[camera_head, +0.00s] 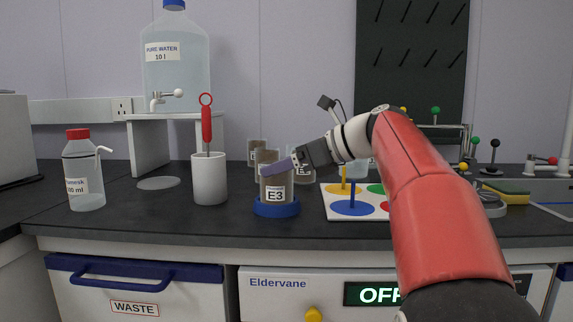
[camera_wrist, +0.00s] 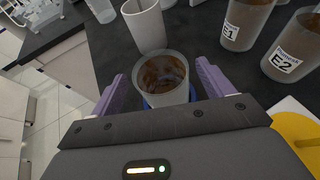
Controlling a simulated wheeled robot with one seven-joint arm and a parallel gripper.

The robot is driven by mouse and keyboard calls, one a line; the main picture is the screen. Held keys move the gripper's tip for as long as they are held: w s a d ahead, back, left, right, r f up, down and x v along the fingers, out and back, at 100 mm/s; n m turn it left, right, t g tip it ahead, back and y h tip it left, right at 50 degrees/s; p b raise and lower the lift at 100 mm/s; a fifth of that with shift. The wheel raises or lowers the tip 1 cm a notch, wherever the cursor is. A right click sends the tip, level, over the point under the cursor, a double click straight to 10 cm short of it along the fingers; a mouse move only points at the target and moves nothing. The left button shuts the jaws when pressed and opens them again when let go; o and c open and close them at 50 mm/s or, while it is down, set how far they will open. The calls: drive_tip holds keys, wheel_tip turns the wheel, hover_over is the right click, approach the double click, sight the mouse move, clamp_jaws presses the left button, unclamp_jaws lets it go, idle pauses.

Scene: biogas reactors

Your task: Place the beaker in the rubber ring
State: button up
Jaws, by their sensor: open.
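The beaker labelled E3 (camera_head: 276,192) holds brown contents and stands upright at the blue rubber ring (camera_head: 276,208) on the dark bench. The ring surrounds its foot in the head view. My gripper (camera_head: 280,168) is at the beaker's upper part. In the wrist view its two purple fingers (camera_wrist: 163,88) are spread on either side of the beaker, with a visible gap at each side. The ring's far side is hidden.
A white cup (camera_head: 210,180) with a red-handled tool stands close left of the beaker. Beakers E1 (camera_wrist: 245,22) and E2 (camera_wrist: 294,45) stand behind. A white board with coloured discs (camera_head: 334,207) lies right. A wash bottle (camera_head: 84,180) stands far left.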

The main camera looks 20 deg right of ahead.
drive_tip(key=shift+s+d+r, duration=0.1)
drive_tip(key=shift+d+r, duration=0.05)
drive_tip(key=shift+r, duration=0.05)
drive_tip(key=p+v, duration=0.2)
drive_tip(key=v, duration=0.9)
drive_tip(key=shift+s+d+r+p, duration=0.15)
drive_tip(key=shift+s+p, duration=0.05)
drive_tip(key=shift+p, duration=0.2)
